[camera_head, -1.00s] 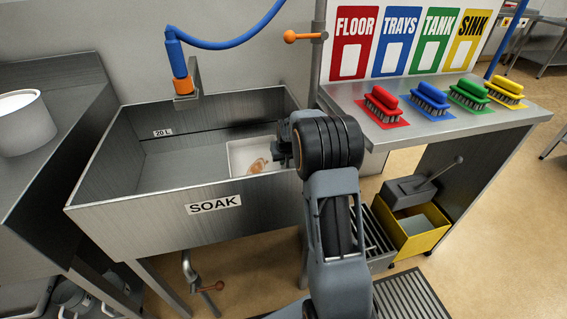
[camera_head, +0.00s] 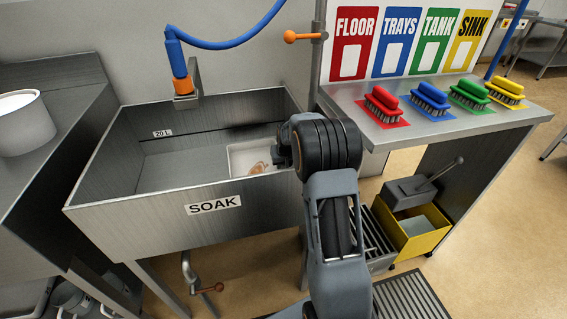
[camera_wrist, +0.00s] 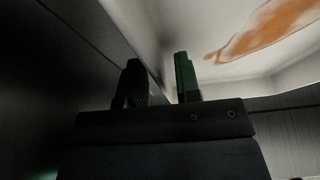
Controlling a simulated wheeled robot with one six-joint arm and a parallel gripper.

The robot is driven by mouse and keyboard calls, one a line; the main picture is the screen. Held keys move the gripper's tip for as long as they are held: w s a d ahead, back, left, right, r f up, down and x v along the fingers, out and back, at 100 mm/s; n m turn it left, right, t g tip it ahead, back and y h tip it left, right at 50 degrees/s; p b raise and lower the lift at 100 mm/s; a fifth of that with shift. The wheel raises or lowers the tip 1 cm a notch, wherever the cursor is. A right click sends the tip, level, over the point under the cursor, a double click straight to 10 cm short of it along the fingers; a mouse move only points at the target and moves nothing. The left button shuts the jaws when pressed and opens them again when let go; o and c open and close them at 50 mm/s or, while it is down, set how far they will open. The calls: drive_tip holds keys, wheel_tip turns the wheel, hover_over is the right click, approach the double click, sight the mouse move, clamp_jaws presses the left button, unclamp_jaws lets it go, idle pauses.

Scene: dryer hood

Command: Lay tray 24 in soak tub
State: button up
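A white tray (camera_head: 238,155) with an orange-brown stain (camera_head: 258,168) is inside the steel soak tub (camera_head: 130,210), toward its right end. In the wrist view the stained inside of the tray (camera_wrist: 225,25) fills the upper right. My gripper (camera_wrist: 160,85) has its two green-tipped fingers apart, with the tray's side wall running between them; I see no clear contact. In the head view my wrist hides the tray's right part and most of the gripper (camera_head: 281,152). Any number on the tray is not visible.
A blue hose with an orange-banded nozzle (camera_head: 182,85) hangs over the tub's back edge. A shelf with several coloured brushes (camera_head: 430,97) stands to the right. A white bucket (camera_head: 22,125) is on the left counter. The left part of the tub is empty.

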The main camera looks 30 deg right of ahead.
drive_tip(key=p+v, duration=0.2)
drive_tip(key=v, duration=1)
drive_tip(key=shift+r, duration=0.1)
drive_tip(key=s+a+r+n+p, duration=0.1)
drive_tip(key=s+a+r+p, duration=0.45)
drive_tip(key=r, duration=0.25)
drive_tip(key=s+a+r+p, duration=0.45)
drive_tip(key=r+p, duration=0.25)
drive_tip(key=r, duration=0.2)
drive_tip(key=s+a+r+p, duration=0.2)
drive_tip(key=s+r+p, duration=0.1)
drive_tip(key=s, duration=0.4)
drive_tip(key=s+a+r+n+p, duration=0.1)
drive_tip(key=s+a+r+p, duration=0.2)
drive_tip(key=s, duration=0.4)
drive_tip(key=shift+s+r+n+g+y+p, duration=0.35)
drive_tip(key=shift+r+p, duration=0.2)
drive_tip(key=shift+p, duration=0.7)
